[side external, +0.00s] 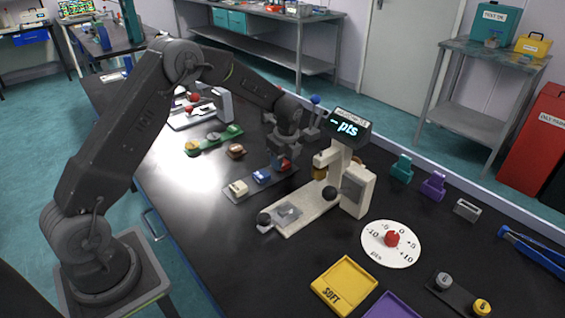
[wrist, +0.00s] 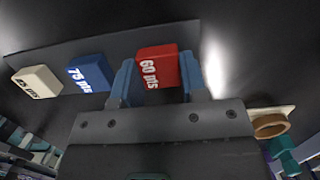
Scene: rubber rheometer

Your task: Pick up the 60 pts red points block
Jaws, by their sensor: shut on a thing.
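The red 60 pts block (wrist: 158,68) sits between my gripper's two fingers (wrist: 158,82) in the wrist view, with its label facing the camera. In the side external view my gripper (side external: 283,160) is low over the right end of the dark strip that bears the blocks, and the red block (side external: 284,166) shows partly at the fingers. My gripper is shut on the red block. I cannot tell whether the block is clear of the strip. The blue 75 pts block (wrist: 88,74) and the cream block (wrist: 38,82) stand in a row to its left.
A round dial (side external: 374,250) with a red knob and a yellow SOFT tray (side external: 345,284) lie nearer the front.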

